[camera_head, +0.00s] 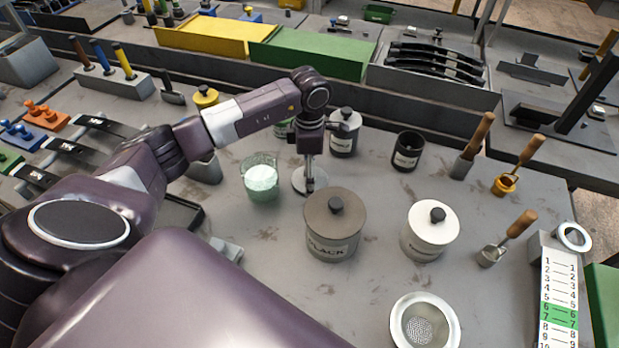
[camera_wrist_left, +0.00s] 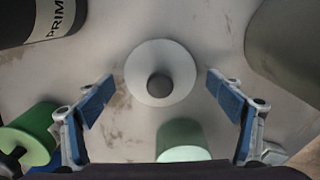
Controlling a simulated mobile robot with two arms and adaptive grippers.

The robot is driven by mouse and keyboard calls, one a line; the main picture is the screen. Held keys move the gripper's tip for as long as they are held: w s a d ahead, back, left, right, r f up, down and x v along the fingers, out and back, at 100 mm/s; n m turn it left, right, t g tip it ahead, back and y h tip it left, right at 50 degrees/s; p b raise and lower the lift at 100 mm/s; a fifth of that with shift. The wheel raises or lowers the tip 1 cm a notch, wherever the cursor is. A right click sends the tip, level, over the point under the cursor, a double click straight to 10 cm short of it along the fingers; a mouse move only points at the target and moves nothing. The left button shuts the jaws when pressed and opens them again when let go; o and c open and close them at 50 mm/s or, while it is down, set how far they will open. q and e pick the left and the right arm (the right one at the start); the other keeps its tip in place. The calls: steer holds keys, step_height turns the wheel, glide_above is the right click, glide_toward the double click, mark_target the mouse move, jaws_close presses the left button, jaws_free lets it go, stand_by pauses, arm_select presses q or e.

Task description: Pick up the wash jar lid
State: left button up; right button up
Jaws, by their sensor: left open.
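A loose pale round lid (camera_head: 299,181) with a dark knob lies on the bench; I take it as the wash jar lid. In the left wrist view the lid (camera_wrist_left: 140,78) is centred between the fingers, knob facing the camera. My left gripper (camera_head: 310,181) is above it, pointing down. Its blue-padded fingers (camera_wrist_left: 160,95) are spread wide and hold nothing. In the head view the gripper hides part of the lid. An uncovered glass jar with pale green contents (camera_head: 261,178) stands left of the lid. My right gripper is not in view.
A grey jar labelled BLACK (camera_head: 333,239) stands close in front of the lid. A white lidded jar (camera_head: 428,240) is farther right. A grey lidded jar (camera_head: 343,143) and a black cup (camera_head: 407,154) stand behind. A strainer (camera_head: 424,323) lies at the front.

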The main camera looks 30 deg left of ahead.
arm_select(q)
steer(key=shift+s, duration=0.1)
steer(key=c, duration=1.5)
steer(key=shift+f, duration=0.1)
jaws_close()
steer(key=shift+s, duration=0.1)
